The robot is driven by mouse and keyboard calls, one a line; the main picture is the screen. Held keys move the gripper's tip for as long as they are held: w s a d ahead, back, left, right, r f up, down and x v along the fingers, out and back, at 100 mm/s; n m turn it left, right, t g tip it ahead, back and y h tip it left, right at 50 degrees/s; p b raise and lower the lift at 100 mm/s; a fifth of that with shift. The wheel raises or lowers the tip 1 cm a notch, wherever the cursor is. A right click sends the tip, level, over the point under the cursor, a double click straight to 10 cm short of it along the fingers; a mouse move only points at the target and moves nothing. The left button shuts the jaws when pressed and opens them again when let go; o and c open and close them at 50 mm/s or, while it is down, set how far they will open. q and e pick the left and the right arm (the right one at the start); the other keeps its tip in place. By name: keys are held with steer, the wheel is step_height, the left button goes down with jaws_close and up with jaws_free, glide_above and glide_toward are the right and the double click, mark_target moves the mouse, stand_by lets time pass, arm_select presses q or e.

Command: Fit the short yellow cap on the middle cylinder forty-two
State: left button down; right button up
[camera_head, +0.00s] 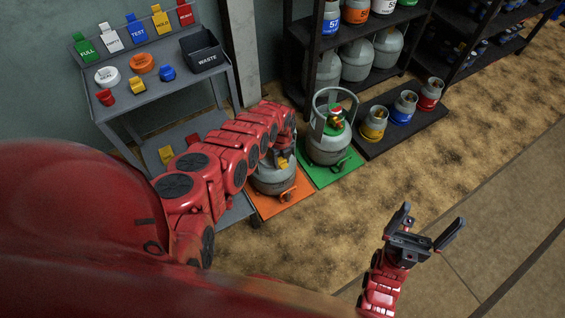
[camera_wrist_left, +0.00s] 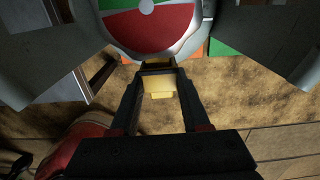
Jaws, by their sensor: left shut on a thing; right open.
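My left gripper (camera_head: 283,158) is shut on a yellow cap, seen between the fingers in the left wrist view (camera_wrist_left: 160,86). It is above the grey cylinder (camera_head: 268,182) on the orange scale (camera_head: 264,212); my left arm hides much of that cylinder's top. Another grey cylinder (camera_head: 328,148), with a tall handle ring, stands on the green scale (camera_head: 322,172). I cannot read the number forty-two on either. A round red and green face (camera_wrist_left: 150,20) is close in front of the left gripper in the wrist view. My right gripper (camera_head: 427,222) is open and empty over the floor.
A grey table (camera_head: 185,92) at the left holds coloured tags, caps and a black waste bin (camera_head: 201,52). Small cylinders stand on a dark platform (camera_head: 420,126) behind right. Dark shelves (camera_head: 300,60) hold more cylinders. Floor at the right is clear.

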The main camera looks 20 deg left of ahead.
arm_select(q)
steer(key=shift+w+a+f+b, duration=0.1)
steer(key=shift+w+a+b, duration=0.5)
steer(key=shift+b, duration=0.4)
steer(key=c, duration=0.7)
jaws_free()
steer(key=shift+a, duration=0.1)
steer(key=o, duration=0.4)
step_height(320, 180, up, 18)
steer(key=p, duration=0.7)
steer(key=shift+f, duration=0.2)
